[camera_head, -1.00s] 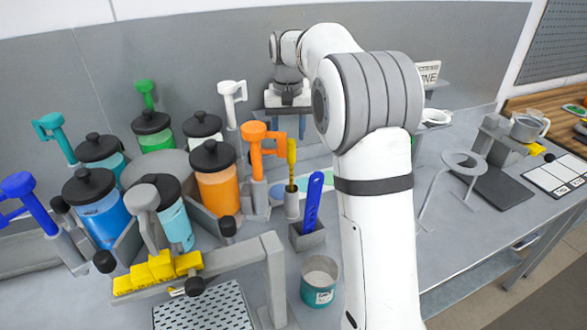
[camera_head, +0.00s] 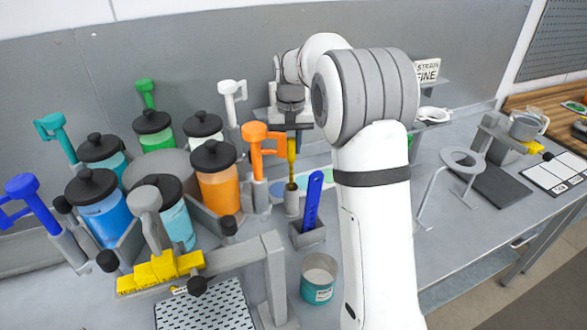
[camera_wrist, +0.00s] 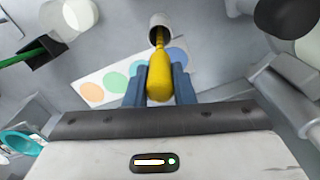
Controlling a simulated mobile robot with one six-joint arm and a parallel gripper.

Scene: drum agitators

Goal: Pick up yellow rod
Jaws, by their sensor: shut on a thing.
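The yellow rod (camera_head: 291,165) stands upright with its lower end in a grey cylindrical holder (camera_head: 292,203). In the wrist view the yellow rod (camera_wrist: 158,76) lies between the two blue-grey fingers of my gripper (camera_wrist: 158,84). My gripper is shut on the rod's upper part. The rod's thin far end points into the round mouth of the holder (camera_wrist: 160,24). In the head view my gripper (camera_head: 291,128) is at the rod's top, partly hidden beside the arm.
An orange-handled tool (camera_head: 262,145) stands close left of the rod. A blue strip (camera_head: 312,200) in a grey block (camera_head: 306,236) stands close right. Several lidded jars, including an orange one (camera_head: 218,190), crowd the left. A teal-labelled cup (camera_head: 319,280) stands in front.

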